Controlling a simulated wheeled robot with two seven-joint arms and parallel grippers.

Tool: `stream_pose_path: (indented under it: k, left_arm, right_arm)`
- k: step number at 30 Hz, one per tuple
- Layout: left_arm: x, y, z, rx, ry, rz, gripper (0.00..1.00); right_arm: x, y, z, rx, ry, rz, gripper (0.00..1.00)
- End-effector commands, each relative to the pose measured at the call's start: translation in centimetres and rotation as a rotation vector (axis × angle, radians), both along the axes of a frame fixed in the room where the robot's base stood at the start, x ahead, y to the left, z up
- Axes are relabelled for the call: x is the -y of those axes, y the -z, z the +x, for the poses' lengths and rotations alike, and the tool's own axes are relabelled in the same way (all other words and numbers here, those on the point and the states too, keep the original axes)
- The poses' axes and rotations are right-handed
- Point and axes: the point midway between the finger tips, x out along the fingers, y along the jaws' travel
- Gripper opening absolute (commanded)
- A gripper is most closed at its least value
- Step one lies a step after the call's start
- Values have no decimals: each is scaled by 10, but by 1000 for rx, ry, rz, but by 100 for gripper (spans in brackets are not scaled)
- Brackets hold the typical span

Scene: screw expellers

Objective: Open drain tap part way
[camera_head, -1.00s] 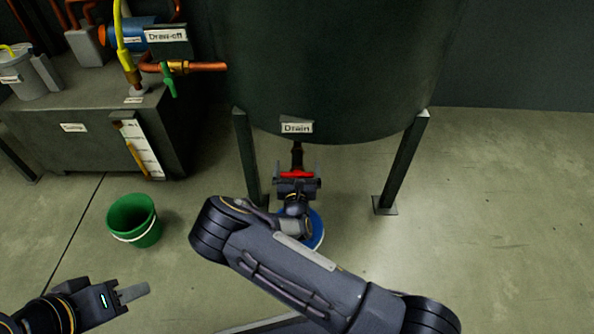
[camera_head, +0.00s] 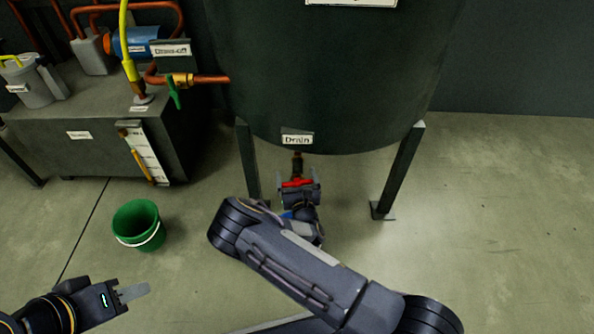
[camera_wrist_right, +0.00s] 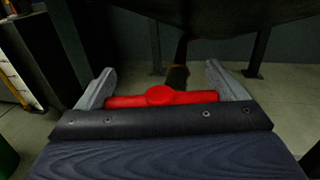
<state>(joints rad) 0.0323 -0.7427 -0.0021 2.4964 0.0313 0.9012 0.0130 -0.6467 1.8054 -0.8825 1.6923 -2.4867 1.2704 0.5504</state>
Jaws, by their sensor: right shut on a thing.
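The drain tap has a red handle (camera_head: 297,183) on a dark pipe (camera_head: 297,162) under the tank, below the "Drain" label (camera_head: 297,139). In the right wrist view the red handle (camera_wrist_right: 161,97) lies crosswise between the two grey fingers, spanning nearly the whole gap. My right gripper (camera_head: 297,180) is shut on the handle, one finger at each end. The dark pipe (camera_wrist_right: 178,72) rises behind the handle. My left gripper (camera_head: 134,292) is at the lower left, empty, away from the tap; its finger gap cannot be made out.
The dark tank (camera_head: 335,80) stands on legs (camera_head: 398,170) either side of the tap. A green bucket (camera_head: 138,225) stands on the floor at left. The sump box (camera_head: 90,150) is behind it. Floor at right is clear.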

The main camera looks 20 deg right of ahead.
Motion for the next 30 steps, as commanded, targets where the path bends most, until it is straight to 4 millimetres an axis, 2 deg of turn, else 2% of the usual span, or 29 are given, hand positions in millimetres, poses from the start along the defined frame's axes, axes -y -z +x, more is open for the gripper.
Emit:
stream_pose_path:
  k: [1, 3, 12, 21, 30]
  left_arm:
    - [0, -18, 0, 0, 0, 0, 36]
    - [0, -29, 0, 0, 0, 0, 36]
    - [0, -59, 0, 0, 0, 0, 36]
    - [0, -72, 0, 0, 0, 0, 36]
    - [0, -75, 0, 0, 0, 0, 36]
  right_arm:
    - [1, -6, -2, -8, -36, -2, 68]
    - [1, -5, -1, -8, -94, -2, 68]
    - [-5, -2, -2, -7, -325, -1, 68]
    - [-8, 1, -3, -6, -469, 0, 68]
    - [-9, 2, -3, -5, -512, 0, 68]
